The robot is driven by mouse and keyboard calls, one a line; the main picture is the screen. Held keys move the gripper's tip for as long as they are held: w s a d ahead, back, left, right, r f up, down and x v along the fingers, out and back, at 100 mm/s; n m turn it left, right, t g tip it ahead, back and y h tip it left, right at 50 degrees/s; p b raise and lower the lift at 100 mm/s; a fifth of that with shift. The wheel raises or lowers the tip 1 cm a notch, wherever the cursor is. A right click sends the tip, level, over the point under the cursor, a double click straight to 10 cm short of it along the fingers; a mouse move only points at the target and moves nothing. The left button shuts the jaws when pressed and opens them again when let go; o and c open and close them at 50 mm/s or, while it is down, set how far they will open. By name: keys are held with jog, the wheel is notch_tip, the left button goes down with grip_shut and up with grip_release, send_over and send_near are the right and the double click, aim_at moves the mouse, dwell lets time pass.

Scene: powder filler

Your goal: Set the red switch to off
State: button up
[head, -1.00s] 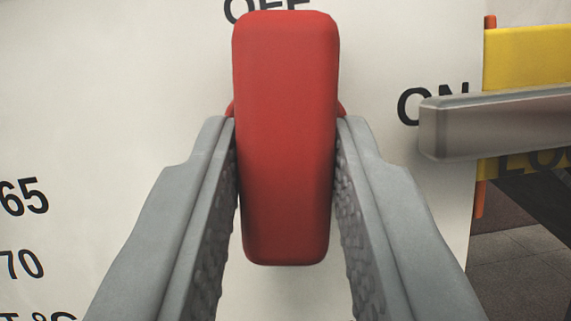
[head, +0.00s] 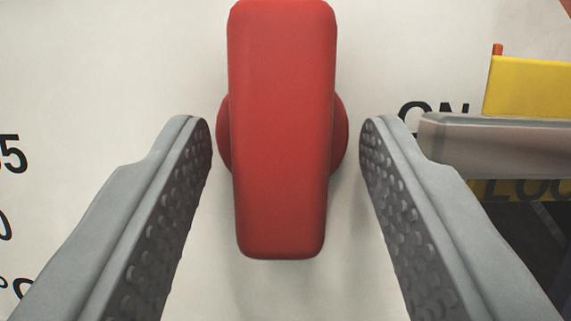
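The red switch (head: 282,130) is a long red handle on a round red base, in the middle of the head view. It stands upright in the picture, its top end reaching the upper edge of the view. An "ON" label (head: 434,112) is to its right on the white panel. No "OFF" label shows now; the handle covers the place where it was partly seen before. My gripper (head: 285,135) is open, with one finger on each side of the handle. A clear gap shows between each finger and the handle.
A grey metal bar (head: 500,145) juts in from the right, close beside my right finger. A yellow label plate (head: 530,85) is behind it. Black printed numbers show at the left of the white panel (head: 110,70). A dark opening is at the lower right.

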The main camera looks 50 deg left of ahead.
jog(key=shift+s+d, duration=0.1)
jog(key=v, duration=1.7)
jog(key=shift+d, duration=0.1)
jog(key=s+a+f+m+g+h, duration=0.1)
jog(key=s+a+f+m+h, duration=0.3)
jog(key=s+a, duration=0.3)
jog(key=s+a+f+m+g+h, duration=0.1)
jog(key=s+a+f+m+h, duration=0.3)
jog(key=s+a, duration=0.35)
jog(key=s+f+m+t+h, duration=0.1)
jog(key=s+f+t+h, duration=0.2)
jog(key=s, duration=1.1)
jog(key=s+d+f+m+t+h, duration=0.1)
jog(key=s+h, duration=0.6)
jog(key=s, duration=0.8)
notch_tip(320, 180, down, 2)
jog(key=shift+f+m+t, duration=0.1)
jog(key=shift+m+t, duration=0.4)
jog(key=shift+t, duration=0.6)
